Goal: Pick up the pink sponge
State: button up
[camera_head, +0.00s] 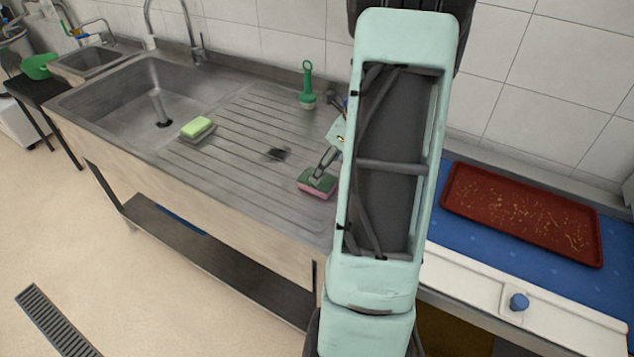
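The pink sponge (316,192) lies on the ribbed steel drainboard, left of my arm. Its lower part is pink and its upper face is dark green. My gripper (321,176) reaches down from behind my arm, its fingertips at the top of the sponge. Only one finger shows clearly, and it overlaps the green face. The other side of my gripper is small or hidden, so I cannot tell whether it is open or shut, or whether it touches the sponge.
A light green sponge (197,126) rests on the drainboard near the sink basin (128,95). A green-handled brush (307,88) stands near the wall. A red tray (520,212) lies on the blue surface (455,238) at right. The drainboard's middle is mostly clear.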

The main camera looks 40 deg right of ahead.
jog(key=shift+x, duration=2.7)
jog(key=shift+s+a+f, duration=0.15)
jog(key=shift+f, duration=0.15)
jog(key=c, duration=0.8)
